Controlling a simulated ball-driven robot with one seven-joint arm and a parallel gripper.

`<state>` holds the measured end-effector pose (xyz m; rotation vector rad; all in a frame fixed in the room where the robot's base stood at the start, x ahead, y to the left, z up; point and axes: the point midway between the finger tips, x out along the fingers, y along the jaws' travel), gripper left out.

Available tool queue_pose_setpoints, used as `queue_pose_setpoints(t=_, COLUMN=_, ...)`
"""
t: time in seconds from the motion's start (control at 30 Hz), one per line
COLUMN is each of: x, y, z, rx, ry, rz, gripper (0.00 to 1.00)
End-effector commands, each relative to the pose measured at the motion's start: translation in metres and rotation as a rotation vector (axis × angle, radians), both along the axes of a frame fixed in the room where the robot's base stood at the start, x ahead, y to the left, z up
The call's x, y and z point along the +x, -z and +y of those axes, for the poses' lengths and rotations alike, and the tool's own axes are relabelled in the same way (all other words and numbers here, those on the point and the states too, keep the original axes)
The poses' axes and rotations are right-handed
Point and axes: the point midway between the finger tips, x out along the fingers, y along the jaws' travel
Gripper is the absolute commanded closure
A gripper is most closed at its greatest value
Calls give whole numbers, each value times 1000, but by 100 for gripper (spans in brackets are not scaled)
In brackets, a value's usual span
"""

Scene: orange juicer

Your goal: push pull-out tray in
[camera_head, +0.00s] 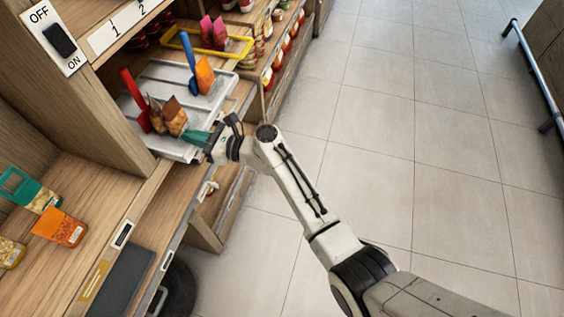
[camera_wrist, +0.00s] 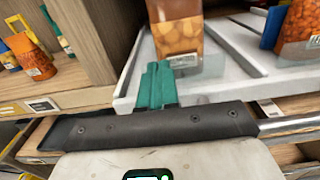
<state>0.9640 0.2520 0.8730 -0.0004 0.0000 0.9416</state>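The pull-out tray (camera_head: 172,149) is light grey and sticks out from the wooden shelf over the aisle side. It also shows in the wrist view as a pale tray (camera_wrist: 238,47). My gripper (camera_head: 196,137) is at the tray's near edge, with its teal fingertips close together and nothing visible between them. In the wrist view the teal fingers (camera_wrist: 157,85) overlap the tray's front edge, in front of a packet of orange contents (camera_wrist: 178,38). I cannot tell whether they touch the tray.
On the tray stand a red scoop (camera_head: 134,98), brown packets (camera_head: 168,115), a blue scoop (camera_head: 191,68) and an orange packet (camera_head: 205,75). A yellow-rimmed tray (camera_head: 180,47) is behind. Packets (camera_head: 60,227) lie on the left shelf. The tiled floor (camera_head: 380,130) is clear.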

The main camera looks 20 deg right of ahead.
Motion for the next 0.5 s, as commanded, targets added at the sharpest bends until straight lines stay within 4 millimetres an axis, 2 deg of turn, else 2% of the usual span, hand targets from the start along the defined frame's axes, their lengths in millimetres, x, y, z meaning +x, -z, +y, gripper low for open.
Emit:
queue_pose_setpoints(t=0.03, x=6, y=2, z=10, rx=2, ry=-5, rz=-4, gripper=100)
queue_pose_setpoints(t=0.2, x=22, y=2, z=33, rx=2, ry=-6, rz=-4, gripper=100)
queue_pose_setpoints(t=0.5, x=41, y=1, z=59, rx=1, ry=-4, rz=-2, gripper=100)
